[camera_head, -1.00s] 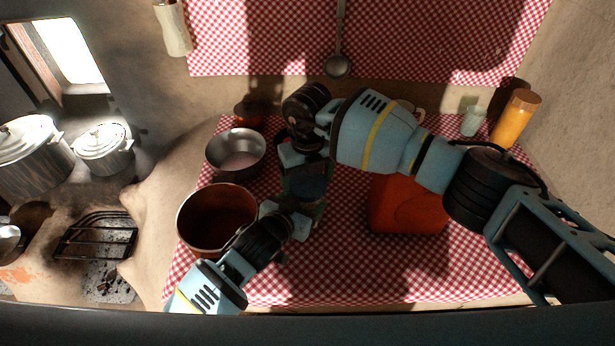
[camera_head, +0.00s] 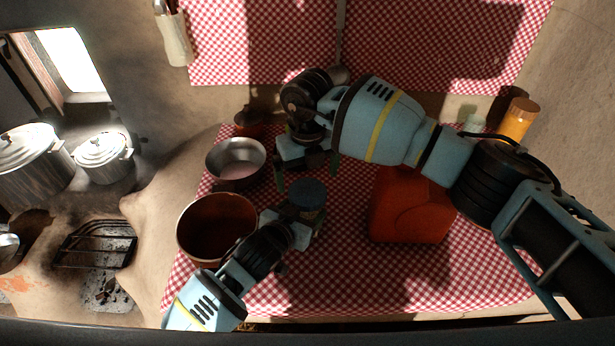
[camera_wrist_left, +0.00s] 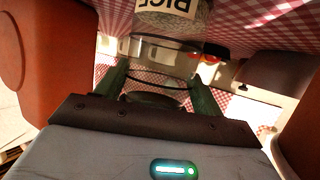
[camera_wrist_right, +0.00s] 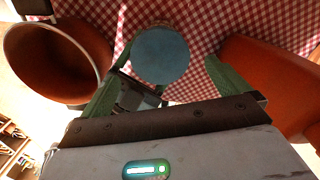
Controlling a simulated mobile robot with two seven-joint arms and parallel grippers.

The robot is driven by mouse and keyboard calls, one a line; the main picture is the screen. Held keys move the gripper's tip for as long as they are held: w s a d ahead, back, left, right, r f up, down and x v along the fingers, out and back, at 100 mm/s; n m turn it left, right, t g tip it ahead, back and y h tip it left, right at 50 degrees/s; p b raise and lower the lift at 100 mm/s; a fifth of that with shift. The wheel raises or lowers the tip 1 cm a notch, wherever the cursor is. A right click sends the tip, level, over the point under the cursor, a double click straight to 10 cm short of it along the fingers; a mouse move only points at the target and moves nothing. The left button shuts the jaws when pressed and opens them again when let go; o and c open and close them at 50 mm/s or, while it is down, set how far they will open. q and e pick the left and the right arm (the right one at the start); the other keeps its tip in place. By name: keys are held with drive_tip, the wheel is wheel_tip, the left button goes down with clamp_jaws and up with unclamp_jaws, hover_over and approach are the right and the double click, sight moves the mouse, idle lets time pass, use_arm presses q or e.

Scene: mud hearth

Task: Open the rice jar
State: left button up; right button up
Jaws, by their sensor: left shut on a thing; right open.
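The rice jar stands on the checked cloth. Its round blue lid (camera_head: 307,194) shows in the head view and also in the right wrist view (camera_wrist_right: 160,55), where it appears seated on the jar. In the left wrist view the clear jar (camera_wrist_left: 170,18) carries a white RICE label, seen upside down. My left gripper (camera_head: 296,226) is shut on the jar from the near side, below the lid. My right gripper (camera_head: 307,172) is open and empty, with its fingers apart from the lid, just behind and above it. The right wrist view shows the lid beyond and between its fingertips (camera_wrist_right: 167,62).
A brown pot (camera_head: 216,228) stands close left of the jar, with a metal bowl (camera_head: 236,160) behind it. A red-orange container (camera_head: 408,208) stands to the right. An orange jar (camera_head: 517,120) is at the back right. The front right cloth is clear.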

use_arm(q)
drive_tip(key=o, duration=2)
drive_tip(key=shift+c, duration=0.2)
drive_tip(key=shift+v, duration=3.9)
